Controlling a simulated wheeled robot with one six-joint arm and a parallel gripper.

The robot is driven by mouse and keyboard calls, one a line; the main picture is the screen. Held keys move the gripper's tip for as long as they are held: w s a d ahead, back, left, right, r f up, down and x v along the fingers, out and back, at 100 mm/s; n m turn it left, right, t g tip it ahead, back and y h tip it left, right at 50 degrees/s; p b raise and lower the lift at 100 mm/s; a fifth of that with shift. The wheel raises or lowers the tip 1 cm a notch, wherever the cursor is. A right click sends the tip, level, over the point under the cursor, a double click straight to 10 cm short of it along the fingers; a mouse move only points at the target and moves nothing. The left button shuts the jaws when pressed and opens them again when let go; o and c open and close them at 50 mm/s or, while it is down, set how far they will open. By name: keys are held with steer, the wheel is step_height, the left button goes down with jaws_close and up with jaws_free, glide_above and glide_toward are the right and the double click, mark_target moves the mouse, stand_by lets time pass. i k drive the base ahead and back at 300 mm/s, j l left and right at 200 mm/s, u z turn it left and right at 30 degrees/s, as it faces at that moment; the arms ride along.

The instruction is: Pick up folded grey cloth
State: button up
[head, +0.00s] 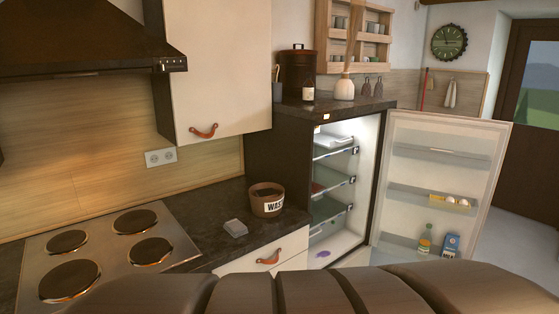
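A small folded grey cloth (235,228) lies flat on the dark countertop (205,222). It sits between the stove and a brown pot with a white label (267,200), a little apart from the pot. My gripper is not in the head view, so whether it is open or shut does not show.
A stove (105,255) with several dark hotplates is left of the cloth. A range hood (80,35) and a cabinet with a leather pull (215,70) hang above. An open fridge (335,190), its door (440,180) swung right, stands beyond the pot.

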mark_target(234, 227)
steer(key=i+l, duration=0.1)
steer(key=i+z, duration=0.1)
steer(key=i, duration=0.3)
steer(key=i+j+z, duration=0.15)
steer(key=i, duration=0.25)
steer(key=i+j+z, duration=0.1)
steer(key=i, duration=0.3)
